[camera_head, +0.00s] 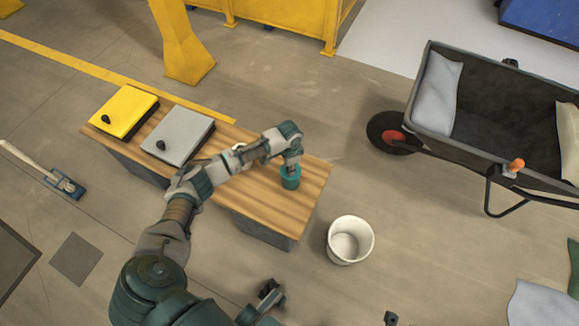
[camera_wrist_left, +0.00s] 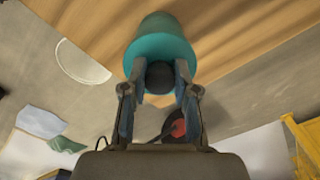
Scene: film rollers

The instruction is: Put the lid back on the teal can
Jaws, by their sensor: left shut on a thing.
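The teal can (camera_head: 290,182) stands upright on the wooden bench top near its right end. It also shows in the left wrist view (camera_wrist_left: 160,22). A lighter teal lid (camera_wrist_left: 160,49) with a dark round knob (camera_wrist_left: 160,77) lies over the can's top; I cannot tell whether it is fully seated. My left gripper (camera_head: 291,166) is directly above the can, pointing down. Its fingers in the left wrist view (camera_wrist_left: 159,88) are shut on the lid's knob, one on each side.
The wooden bench (camera_head: 262,207) also bears a yellow box (camera_head: 124,110) and a grey box (camera_head: 178,135), left of the can. A white bucket (camera_head: 350,241) stands on the floor beside the bench. A wheelbarrow (camera_head: 470,148) is at the right. The bench around the can is clear.

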